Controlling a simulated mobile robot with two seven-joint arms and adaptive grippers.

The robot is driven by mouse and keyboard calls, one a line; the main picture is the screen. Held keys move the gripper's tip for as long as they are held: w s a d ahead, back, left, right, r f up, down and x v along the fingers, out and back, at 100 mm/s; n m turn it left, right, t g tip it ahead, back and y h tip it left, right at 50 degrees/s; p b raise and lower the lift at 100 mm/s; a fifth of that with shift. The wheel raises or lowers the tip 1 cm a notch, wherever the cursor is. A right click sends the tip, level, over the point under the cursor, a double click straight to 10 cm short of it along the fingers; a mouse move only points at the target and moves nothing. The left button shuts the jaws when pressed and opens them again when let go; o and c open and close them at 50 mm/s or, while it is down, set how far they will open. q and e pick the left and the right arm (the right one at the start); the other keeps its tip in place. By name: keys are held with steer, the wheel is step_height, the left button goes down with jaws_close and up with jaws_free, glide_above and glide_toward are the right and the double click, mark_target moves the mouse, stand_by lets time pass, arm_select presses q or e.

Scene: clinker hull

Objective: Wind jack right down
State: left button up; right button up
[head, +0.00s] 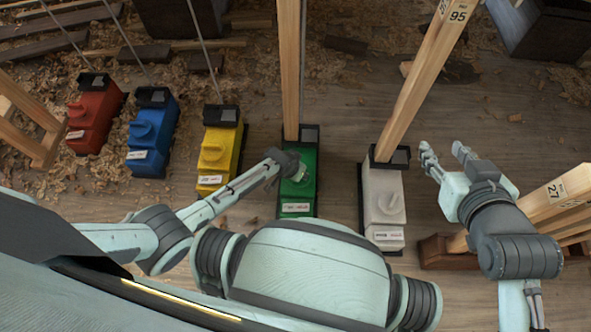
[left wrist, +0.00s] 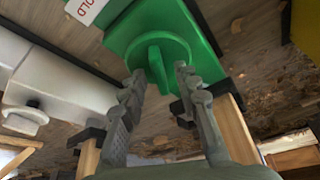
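The green jack (head: 296,207) stands on the wooden floor, with a timber post (head: 290,70) rising from its black head. My left gripper (head: 298,172) is at the jack's round dial and partly hides it. In the left wrist view, the dial's upright green knob (left wrist: 157,66) is between the two fingertips of my left gripper (left wrist: 159,76). The fingers look spread, with a gap around the knob; contact is unclear. My right gripper (head: 444,150) is open and empty, right of the white jack (head: 384,205).
Yellow (head: 215,160), blue (head: 152,135) and red (head: 92,115) jacks stand in a row to the left. A post marked 95 (head: 425,80) leans above the white jack. Timbers marked 27 (head: 560,200) are at the right. Wood shavings litter the floor.

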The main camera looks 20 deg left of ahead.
arm_select(q)
steer(key=v, duration=1.2)
